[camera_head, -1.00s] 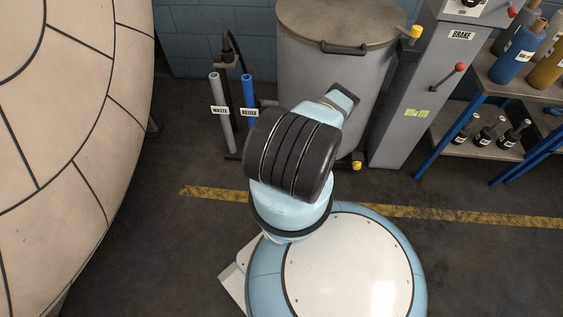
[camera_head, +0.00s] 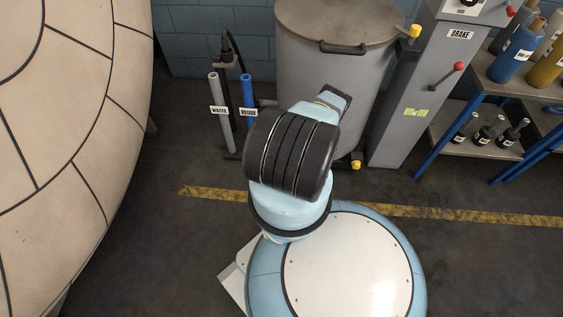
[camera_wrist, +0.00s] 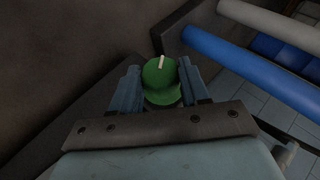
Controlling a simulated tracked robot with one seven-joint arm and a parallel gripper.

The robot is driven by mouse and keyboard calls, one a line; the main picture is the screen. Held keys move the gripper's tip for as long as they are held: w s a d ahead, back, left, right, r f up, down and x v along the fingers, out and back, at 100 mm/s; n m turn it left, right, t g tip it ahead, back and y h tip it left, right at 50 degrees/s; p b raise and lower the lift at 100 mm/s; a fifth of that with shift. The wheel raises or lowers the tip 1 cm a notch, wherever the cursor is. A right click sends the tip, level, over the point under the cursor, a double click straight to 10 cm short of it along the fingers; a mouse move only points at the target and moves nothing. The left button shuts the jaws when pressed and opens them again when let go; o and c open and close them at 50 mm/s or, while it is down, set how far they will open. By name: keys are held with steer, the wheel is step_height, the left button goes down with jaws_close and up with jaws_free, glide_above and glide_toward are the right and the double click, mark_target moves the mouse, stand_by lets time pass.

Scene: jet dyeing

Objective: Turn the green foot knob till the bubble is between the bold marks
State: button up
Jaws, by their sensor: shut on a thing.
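The green foot knob (camera_wrist: 161,84) shows in the wrist view. It is round, with a pale pointer line on its top. My gripper (camera_wrist: 163,92) is shut on it, with one finger on each side. The bubble and its bold marks do not show in either view. In the head view my own arm covers the knob and the gripper.
A grey pipe marked WASTE (camera_head: 221,112) and a blue pipe marked REUSE (camera_head: 248,100) stand left of a large grey drum (camera_head: 330,85). The blue pipe also crosses the wrist view (camera_wrist: 250,70). A BRAKE cabinet (camera_head: 425,90) and bottle shelf (camera_head: 500,150) stand right.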

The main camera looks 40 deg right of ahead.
steer(key=shift+s+d, duration=0.15)
steer(key=shift+d, duration=0.1)
steer(key=o, duration=1.1)
steer(key=shift+a, duration=0.15)
steer(key=shift+c, duration=0.2)
steer(key=v, duration=1.3)
steer(key=shift+s+r, duration=0.15)
steer(key=shift+r, duration=0.1)
